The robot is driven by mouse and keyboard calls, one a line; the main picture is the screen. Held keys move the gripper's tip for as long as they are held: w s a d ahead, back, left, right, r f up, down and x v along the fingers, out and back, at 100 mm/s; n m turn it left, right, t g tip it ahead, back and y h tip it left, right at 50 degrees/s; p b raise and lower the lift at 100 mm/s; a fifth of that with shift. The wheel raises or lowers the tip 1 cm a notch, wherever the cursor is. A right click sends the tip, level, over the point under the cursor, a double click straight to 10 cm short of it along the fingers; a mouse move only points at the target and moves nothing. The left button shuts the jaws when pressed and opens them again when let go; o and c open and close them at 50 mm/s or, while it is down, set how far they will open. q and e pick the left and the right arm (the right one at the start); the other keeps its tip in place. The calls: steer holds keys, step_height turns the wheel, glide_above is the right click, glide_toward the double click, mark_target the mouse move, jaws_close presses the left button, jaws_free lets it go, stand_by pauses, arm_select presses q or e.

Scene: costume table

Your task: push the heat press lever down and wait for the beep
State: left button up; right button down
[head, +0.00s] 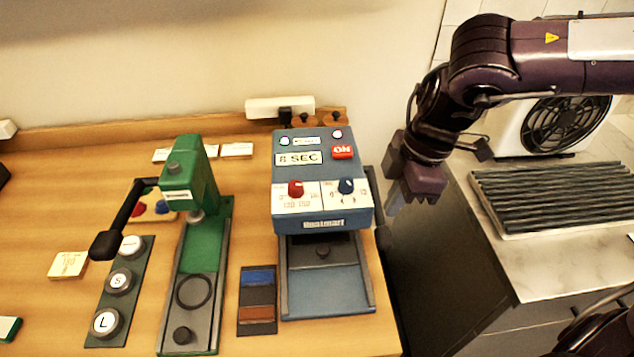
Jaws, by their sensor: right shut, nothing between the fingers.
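The blue heat press (322,222) stands on the wooden table near its right edge. Its front has a red knob, a dark blue knob, a panel reading "8 SEC" and a red "ON" label. Its upper block sits over a blue-grey base plate (325,290), with a gap showing at the front. I cannot make out its lever clearly; a dark strip runs along its right side. My right gripper (414,196) is shut and empty, pointing down just right of the press and apart from it. My left gripper is not in view.
A green press (190,185) with a black handle stands to the left. Round weights or dies (121,281) lie beside it, and a blue and brown swatch strip (257,300) lies between the presses. A grey counter with a ribbed rack (560,195) and a fan unit is at right.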

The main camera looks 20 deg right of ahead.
step_height(320, 180, up, 10)
steer(key=p, duration=0.6)
steer(key=shift+p, duration=0.3)
stand_by(0.3)
